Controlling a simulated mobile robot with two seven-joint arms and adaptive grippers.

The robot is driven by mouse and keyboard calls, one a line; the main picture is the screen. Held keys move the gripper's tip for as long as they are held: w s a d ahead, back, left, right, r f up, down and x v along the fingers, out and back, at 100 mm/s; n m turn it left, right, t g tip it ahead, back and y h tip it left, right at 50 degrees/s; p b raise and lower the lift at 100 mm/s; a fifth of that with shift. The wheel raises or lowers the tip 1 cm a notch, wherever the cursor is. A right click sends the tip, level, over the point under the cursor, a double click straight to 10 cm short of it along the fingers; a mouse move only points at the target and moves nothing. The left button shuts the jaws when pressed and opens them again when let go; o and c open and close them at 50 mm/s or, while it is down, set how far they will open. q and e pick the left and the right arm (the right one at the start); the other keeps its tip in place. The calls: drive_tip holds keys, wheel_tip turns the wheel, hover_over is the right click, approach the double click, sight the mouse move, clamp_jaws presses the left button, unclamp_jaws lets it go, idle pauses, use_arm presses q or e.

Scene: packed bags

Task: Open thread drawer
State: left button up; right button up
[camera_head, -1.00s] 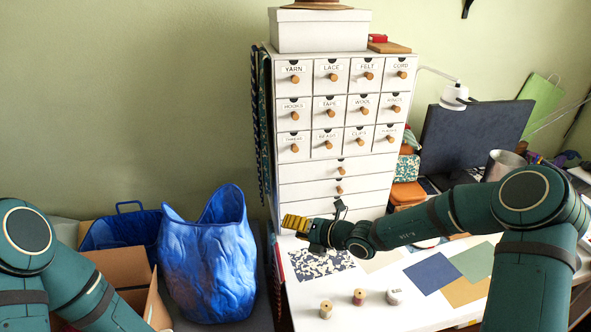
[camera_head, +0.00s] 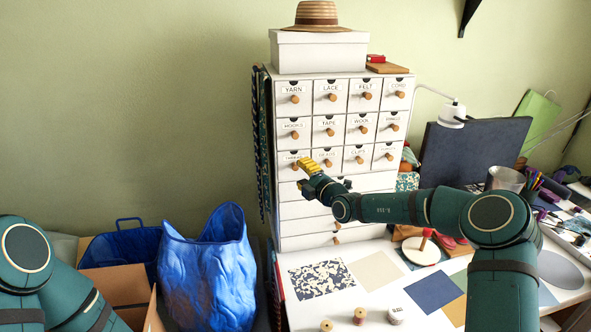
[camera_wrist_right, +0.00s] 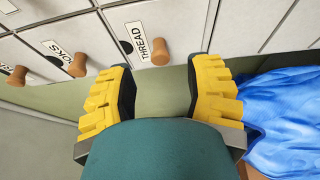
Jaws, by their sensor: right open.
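The thread drawer (camera_head: 287,157) is the left one in the third row of the white cabinet, labelled THREAD, and it is shut. Its round wooden knob (camera_wrist_right: 160,52) shows just past my fingertips in the right wrist view. My right gripper (camera_head: 304,165) is open, with yellow fingers, in front of the drawer. In the right wrist view, the open fingers (camera_wrist_right: 162,75) point at the drawer front, and the knob lies in line with the gap between them. Nothing is held. My left arm shows at the far left, but its gripper is out of view.
Other labelled drawers with knobs surround it, such as the hooks drawer (camera_head: 290,132) above. A blue bag (camera_head: 208,270) stands at lower left. On the white table are spools (camera_head: 360,315) and fabric sheets (camera_head: 433,292).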

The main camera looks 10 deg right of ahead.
sight(296, 169)
drive_tip(key=shift+x, duration=2.1)
clamp_jaws()
